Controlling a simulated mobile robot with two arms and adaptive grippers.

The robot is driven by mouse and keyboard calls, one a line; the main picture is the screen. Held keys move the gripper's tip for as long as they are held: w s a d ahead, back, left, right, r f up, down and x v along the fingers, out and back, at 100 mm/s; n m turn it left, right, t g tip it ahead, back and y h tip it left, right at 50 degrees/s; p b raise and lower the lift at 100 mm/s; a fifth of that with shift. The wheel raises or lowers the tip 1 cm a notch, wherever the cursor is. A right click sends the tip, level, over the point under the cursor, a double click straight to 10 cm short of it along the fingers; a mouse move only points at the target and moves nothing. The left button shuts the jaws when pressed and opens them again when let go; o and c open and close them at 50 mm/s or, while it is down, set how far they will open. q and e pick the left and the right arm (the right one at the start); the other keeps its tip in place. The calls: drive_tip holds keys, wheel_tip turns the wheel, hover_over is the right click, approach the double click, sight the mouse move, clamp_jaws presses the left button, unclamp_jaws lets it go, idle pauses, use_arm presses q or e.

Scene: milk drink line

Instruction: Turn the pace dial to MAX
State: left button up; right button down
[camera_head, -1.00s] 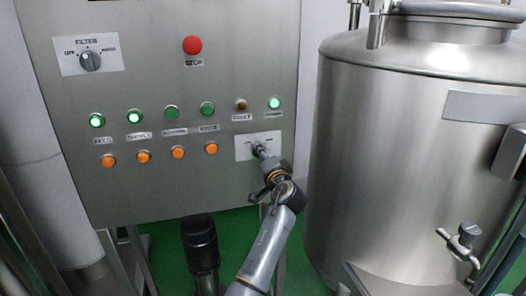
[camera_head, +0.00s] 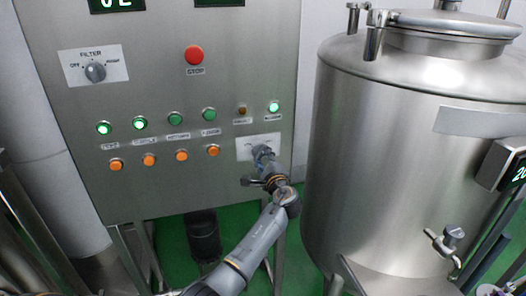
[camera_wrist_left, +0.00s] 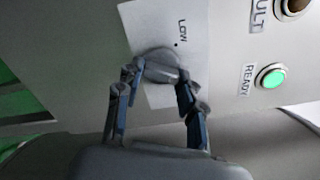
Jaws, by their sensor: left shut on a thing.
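The pace dial (camera_wrist_left: 160,65) is a grey knob on a white plate (camera_wrist_left: 165,20) with the label LOW beside it in the left wrist view. My left gripper (camera_wrist_left: 158,80) is shut on this dial, one finger on each side. In the head view the plate (camera_head: 272,140) is at the lower right of the steel panel, and my left gripper (camera_head: 262,153) covers the dial. The MAX mark and the dial's pointer are hidden or too small to read. My right gripper is not in view.
The steel panel (camera_head: 215,110) carries a FILTER dial (camera_head: 95,72), a red STOP button (camera_head: 193,54), several lamps and a row of orange buttons (camera_head: 149,160). A green-lit READY lamp (camera_wrist_left: 270,76) is near the dial. A large steel tank (camera_head: 400,150) stands close on the right.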

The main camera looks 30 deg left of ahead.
use_arm(q)
drive_tip(key=shift+a+r+m+p, duration=0.15)
drive_tip(key=shift+m+p, duration=0.9)
drive_tip(key=shift+m, duration=0.55)
drive_tip(key=o, duration=1)
drive_tip(key=shift+o, duration=0.8)
drive_tip(key=shift+f, duration=0.2)
drive_tip(key=shift+s+d, duration=0.1)
drive_tip(key=shift+d, duration=0.15)
drive_tip(key=v, duration=1.1)
drive_tip(key=shift+s+d, duration=0.2)
